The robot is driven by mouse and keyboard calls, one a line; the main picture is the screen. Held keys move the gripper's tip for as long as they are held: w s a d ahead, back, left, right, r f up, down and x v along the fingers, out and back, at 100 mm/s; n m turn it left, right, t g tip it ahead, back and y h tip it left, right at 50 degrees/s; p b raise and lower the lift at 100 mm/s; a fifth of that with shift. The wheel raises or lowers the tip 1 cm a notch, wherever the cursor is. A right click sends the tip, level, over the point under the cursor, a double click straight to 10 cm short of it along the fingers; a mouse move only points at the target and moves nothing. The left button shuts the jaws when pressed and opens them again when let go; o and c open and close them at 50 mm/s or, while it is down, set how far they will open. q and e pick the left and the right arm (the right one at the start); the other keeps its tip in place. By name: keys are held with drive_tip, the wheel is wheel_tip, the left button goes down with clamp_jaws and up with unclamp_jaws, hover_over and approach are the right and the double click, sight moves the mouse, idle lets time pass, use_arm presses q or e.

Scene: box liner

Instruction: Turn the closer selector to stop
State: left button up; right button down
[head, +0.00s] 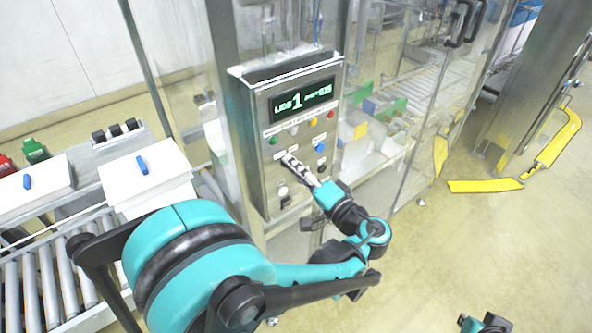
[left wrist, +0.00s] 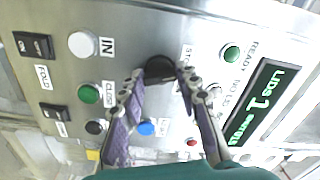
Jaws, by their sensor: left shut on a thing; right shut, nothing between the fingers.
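The grey control panel (head: 275,125) stands upright ahead of me. My left gripper (head: 289,161) reaches its lower face in the head view. In the left wrist view the left gripper (left wrist: 163,78) has its two fingers either side of a round black selector knob (left wrist: 158,65) and is shut on it. The fingers cover part of the knob and of the label beside it, so I cannot read its setting. The word CLOSE shows beside a green button (left wrist: 88,94). Only a teal and black piece of my right arm shows at the bottom right of the head view; its fingers are out of sight.
Around the knob are a white button (left wrist: 82,44), a blue button (left wrist: 146,128) and black rocker switches (left wrist: 33,46). A lit display (head: 302,98) sits above. White boxes (head: 145,172) and a roller conveyor (head: 40,285) are at left. The floor at right is open.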

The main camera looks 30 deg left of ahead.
use_arm(q)
drive_tip(key=shift+n, duration=0.7)
drive_tip(key=o, duration=1.2)
drive_tip(key=shift+c, duration=0.2)
drive_tip(key=v, duration=1.2)
drive_tip(key=shift+f, duration=0.1)
